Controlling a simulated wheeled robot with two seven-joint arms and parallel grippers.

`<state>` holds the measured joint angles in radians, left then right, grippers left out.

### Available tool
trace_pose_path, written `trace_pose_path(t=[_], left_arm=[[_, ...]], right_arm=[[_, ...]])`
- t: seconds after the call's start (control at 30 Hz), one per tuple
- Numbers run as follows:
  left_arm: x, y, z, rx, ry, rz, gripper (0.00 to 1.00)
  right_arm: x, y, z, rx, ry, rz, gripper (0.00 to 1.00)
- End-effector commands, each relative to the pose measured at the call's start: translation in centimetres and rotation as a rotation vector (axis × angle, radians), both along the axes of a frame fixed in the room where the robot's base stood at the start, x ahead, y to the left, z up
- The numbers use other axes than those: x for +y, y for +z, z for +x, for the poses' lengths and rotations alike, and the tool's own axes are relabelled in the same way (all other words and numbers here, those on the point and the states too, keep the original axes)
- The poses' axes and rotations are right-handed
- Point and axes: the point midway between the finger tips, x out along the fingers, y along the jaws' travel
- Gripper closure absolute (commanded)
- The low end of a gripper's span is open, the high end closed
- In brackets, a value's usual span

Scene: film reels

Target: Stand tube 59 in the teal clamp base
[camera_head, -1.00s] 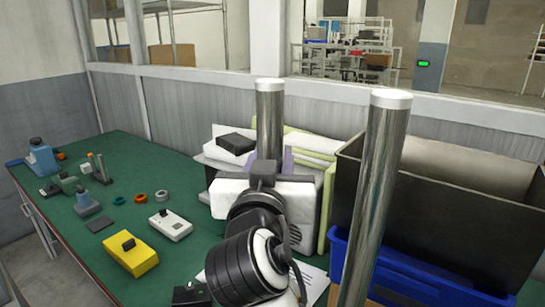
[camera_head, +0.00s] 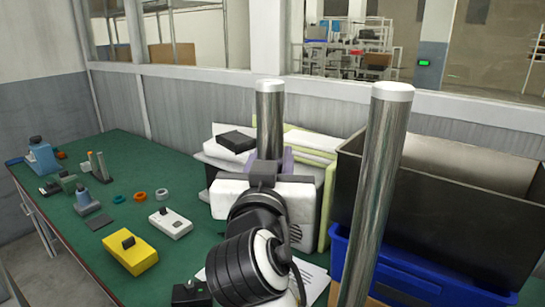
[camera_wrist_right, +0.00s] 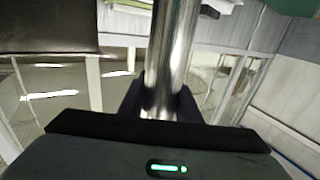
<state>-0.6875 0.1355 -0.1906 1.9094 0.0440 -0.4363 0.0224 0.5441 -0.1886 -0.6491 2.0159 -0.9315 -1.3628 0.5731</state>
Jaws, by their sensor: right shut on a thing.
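A shiny metal tube with a white cap (camera_head: 270,120) stands upright above my right gripper (camera_head: 267,170). The right wrist view shows my right gripper (camera_wrist_right: 165,105) shut around a metal tube (camera_wrist_right: 170,50). No number is readable on it. In the head view the fingertips and the tube's lower end are hidden behind my wrist. A second, thicker-looking metal tube (camera_head: 375,185) with a white cap rises nearer at the right, and its foot is out of frame. A purple part (camera_head: 287,158) shows just behind my gripper. I see no teal clamp base. My left gripper is not in view.
Pale folders (camera_head: 320,145) and a dark box (camera_head: 208,172) lie behind my gripper. A black bin (camera_head: 450,225) above a blue crate (camera_head: 410,280) fills the right. Small tools, a yellow box (camera_head: 130,250) and a white device (camera_head: 170,223) lie on the green table (camera_head: 60,225).

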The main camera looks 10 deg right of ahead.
Motion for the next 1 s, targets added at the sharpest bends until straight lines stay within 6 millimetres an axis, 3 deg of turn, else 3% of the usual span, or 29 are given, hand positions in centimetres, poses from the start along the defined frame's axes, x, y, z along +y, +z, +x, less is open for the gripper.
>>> trace_pose_path(t=[0.17, 0.2, 0.23, 0.57, 1.0], left_arm=[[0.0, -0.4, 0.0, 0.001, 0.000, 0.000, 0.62], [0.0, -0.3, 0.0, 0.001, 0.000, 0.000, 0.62], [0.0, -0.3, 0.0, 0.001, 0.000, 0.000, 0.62], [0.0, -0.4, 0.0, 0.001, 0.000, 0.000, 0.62], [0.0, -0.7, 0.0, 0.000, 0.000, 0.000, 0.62]], right_arm=[[0.0, -0.2, 0.0, -0.005, 0.000, 0.001, 1.00], [0.0, -0.2, 0.0, -0.005, 0.000, 0.001, 0.66], [0.0, -0.1, 0.0, -0.005, 0.000, 0.001, 0.62], [0.1, -0.5, -0.2, 0.003, 0.001, 0.001, 0.62], [1.1, -0.4, -3.5, 0.000, 0.002, 0.001, 0.62]])
